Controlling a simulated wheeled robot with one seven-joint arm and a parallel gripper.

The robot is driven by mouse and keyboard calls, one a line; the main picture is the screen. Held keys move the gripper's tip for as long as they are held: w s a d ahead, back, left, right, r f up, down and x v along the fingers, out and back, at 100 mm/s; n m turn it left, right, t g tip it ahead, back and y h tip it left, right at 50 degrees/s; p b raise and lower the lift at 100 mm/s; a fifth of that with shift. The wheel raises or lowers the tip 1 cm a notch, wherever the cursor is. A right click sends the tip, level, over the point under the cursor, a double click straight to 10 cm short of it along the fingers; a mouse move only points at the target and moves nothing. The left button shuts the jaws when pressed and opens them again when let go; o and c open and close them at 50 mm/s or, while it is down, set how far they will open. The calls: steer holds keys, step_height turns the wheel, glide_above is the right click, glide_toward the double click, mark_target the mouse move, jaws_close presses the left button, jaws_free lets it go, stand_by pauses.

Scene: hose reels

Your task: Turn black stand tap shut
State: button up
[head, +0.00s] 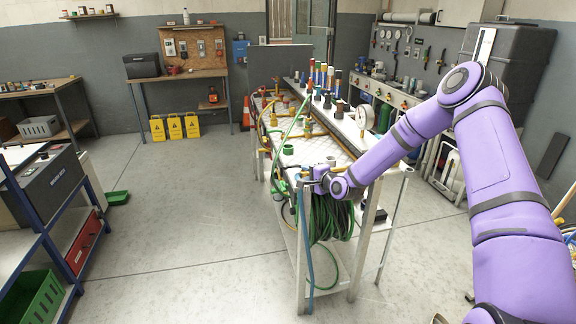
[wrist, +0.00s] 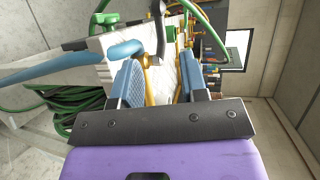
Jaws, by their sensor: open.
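My gripper (head: 308,176) is at the near left corner of the long bench, close above the hanging green hose. In the wrist view its two blue-padded fingers (wrist: 163,76) are apart, with nothing held between them. A dark bent piece (wrist: 159,28) stands beyond the fingertips, roughly in line with the gap; it may be the black stand tap, but I cannot tell surely. A yellow pipe (wrist: 148,82) shows behind the gap. In the head view my gripper and arm hide this corner, so I cannot make out the tap there.
A blue hose (wrist: 75,62) runs close to the left finger and hangs down the bench leg in the head view (head: 309,255). A coiled green hose (head: 330,218) hangs below my gripper. Fittings and a gauge (head: 364,117) stand along the bench.

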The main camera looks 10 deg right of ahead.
mark_target(291, 167)
steer(key=shift+m, duration=0.3)
steer(key=x, duration=1.1)
steer(key=shift+w, duration=0.2)
jaws_close()
